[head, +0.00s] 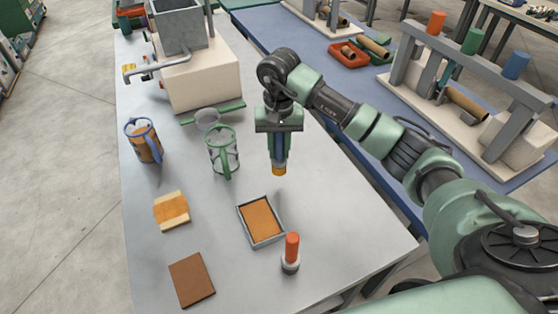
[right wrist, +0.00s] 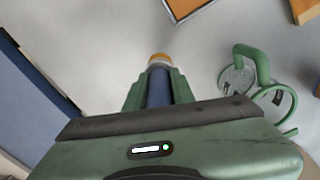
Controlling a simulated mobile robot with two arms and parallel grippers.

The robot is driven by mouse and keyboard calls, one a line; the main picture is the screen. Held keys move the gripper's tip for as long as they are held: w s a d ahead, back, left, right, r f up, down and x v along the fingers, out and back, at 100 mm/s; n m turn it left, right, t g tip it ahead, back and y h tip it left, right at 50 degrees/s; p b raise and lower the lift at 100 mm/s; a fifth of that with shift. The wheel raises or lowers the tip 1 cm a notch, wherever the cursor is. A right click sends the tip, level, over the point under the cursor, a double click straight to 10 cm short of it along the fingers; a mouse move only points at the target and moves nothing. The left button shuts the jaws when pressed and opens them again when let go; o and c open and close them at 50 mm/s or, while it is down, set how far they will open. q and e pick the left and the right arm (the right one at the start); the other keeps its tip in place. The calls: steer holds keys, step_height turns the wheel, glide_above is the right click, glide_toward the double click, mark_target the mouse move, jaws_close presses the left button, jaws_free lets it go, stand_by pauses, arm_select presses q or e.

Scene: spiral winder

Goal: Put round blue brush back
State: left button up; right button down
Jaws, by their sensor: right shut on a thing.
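My right gripper (head: 279,150) points down over the grey table and is shut on a round brush with a blue handle (head: 280,147) and an orange-yellow lower end. In the right wrist view the blue brush (right wrist: 159,88) sits between the green fingers (right wrist: 158,92), its orange end pointing away from the gripper. The brush seems to be held just above the table; I cannot tell whether it touches. A clear cup with a blue handle and rim (head: 146,140), brown inside, stands at the left. My left gripper is not in view.
A green-handled cup (head: 222,152) stands left of the brush, also in the right wrist view (right wrist: 245,78). Nearer are an orange-filled tray (head: 243,222), a red-handled brush (head: 291,248) in a small base, a tan block (head: 171,210) and a brown pad (head: 192,279). A machine (head: 202,78) stands behind.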

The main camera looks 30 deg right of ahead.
mark_target(279, 163)
step_height(279, 163, down, 6)
steer(key=shift+r+p, duration=0.25)
steer(key=shift+p, duration=0.25)
steer(key=shift+f, duration=0.1)
steer(key=shift+f, duration=0.15)
steer(key=c, duration=1.2)
jaws_free()
